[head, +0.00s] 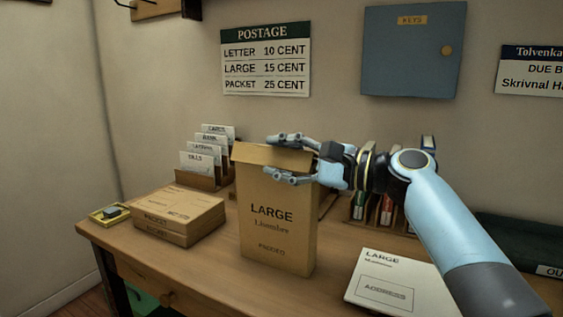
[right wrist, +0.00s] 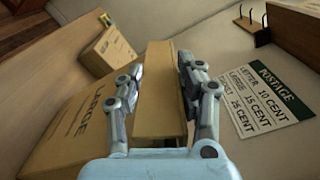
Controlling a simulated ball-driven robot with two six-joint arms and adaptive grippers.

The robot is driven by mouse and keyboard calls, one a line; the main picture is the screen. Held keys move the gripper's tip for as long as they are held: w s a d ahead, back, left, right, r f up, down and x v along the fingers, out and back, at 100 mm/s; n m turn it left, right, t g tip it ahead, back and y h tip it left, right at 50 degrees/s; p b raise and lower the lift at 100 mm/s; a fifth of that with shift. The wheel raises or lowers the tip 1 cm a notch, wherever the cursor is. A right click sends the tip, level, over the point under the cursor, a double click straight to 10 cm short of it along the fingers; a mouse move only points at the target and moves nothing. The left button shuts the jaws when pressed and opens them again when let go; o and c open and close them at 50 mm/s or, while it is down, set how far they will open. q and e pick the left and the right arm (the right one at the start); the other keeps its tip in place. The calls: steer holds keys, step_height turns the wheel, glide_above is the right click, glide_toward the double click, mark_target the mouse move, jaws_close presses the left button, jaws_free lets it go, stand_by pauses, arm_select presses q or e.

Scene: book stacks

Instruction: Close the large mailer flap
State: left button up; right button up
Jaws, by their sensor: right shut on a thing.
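The large mailer (head: 277,232) is a tall brown packet marked LARGE and PADDED, standing upright on the desk. Its flap (head: 256,155) is the plain brown strip across the top. I cannot tell its exact angle to the opening. My right gripper (head: 281,157) reaches in from the right at the mailer's top, one finger at the back and one at the front. In the right wrist view the gripper (right wrist: 158,82) has its fingers on both sides of the flap (right wrist: 160,112), shut on it. The mailer's printed face (right wrist: 82,125) lies to the left there. My left gripper is not in view.
A stack of brown packets (head: 178,218) lies left of the mailer, with a card sorter (head: 206,165) behind it. A white LARGE envelope (head: 395,285) lies to the right. A rack (head: 383,213) stands behind my right arm. Bare desk (head: 215,265) shows in front.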

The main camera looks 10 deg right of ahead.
steer(key=shift+f+n, duration=0.3)
steer(key=shift+n, duration=0.1)
steer(key=o, duration=1.1)
steer(key=v, duration=1.2)
steer(key=shift+c, duration=0.5)
